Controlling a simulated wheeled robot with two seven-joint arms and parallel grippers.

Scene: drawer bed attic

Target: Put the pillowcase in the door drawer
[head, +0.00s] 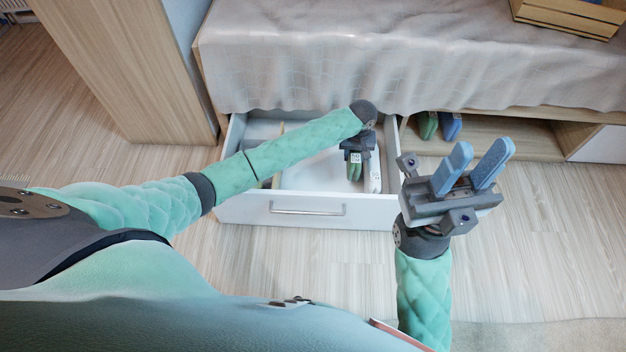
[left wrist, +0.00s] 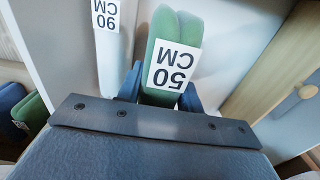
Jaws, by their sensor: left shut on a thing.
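A green folded cloth (head: 354,172) with a "50 CM" label, which looks like the pillowcase, is gripped by my left gripper (head: 357,150). In the left wrist view the cloth (left wrist: 175,30) stands between the blue fingers (left wrist: 160,92). The white drawer (head: 245,208) under the bed is pulled open, and my left gripper and the cloth are over or within its right part. I cannot tell whether the cloth touches the drawer floor. My right gripper (head: 481,152) is open and empty, right of the drawer above the floor.
A white folded item (head: 375,174) labelled "90 CM" is beside the green cloth. A divider (head: 281,145) runs inside the drawer. Green (head: 428,125) and blue (head: 450,127) folded items stand in the open bay to the right. A wooden cabinet (head: 130,65) stands left. The floor in front is clear.

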